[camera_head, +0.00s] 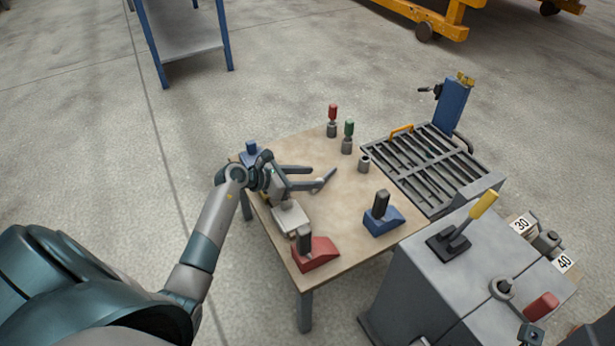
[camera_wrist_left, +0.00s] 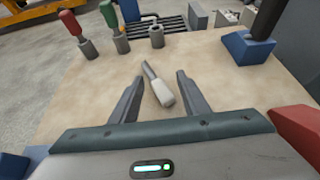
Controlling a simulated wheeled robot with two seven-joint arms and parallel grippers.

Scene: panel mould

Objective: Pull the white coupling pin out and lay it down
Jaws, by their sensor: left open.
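The white coupling pin (camera_wrist_left: 161,92) lies on the tan table top, its pale handle toward me and its thin grey shaft pointing away. In the head view it is mostly hidden by the fingers. My left gripper (camera_head: 322,173) is open low over the table. In the left wrist view its two fingers stand on either side of the pin, with a gap on both sides. A short grey socket (camera_head: 364,163) stands empty on the table; it also shows in the left wrist view (camera_wrist_left: 157,38). My right gripper is not in view.
A red-handled pin (camera_head: 333,114) and a green-handled pin (camera_head: 348,131) stand in sockets. A blue block (camera_head: 383,219) and a red block (camera_head: 315,254) with dark upright grips sit nearer. A slatted grey mould (camera_head: 415,168) and a lever console (camera_head: 440,275) flank the table's right side.

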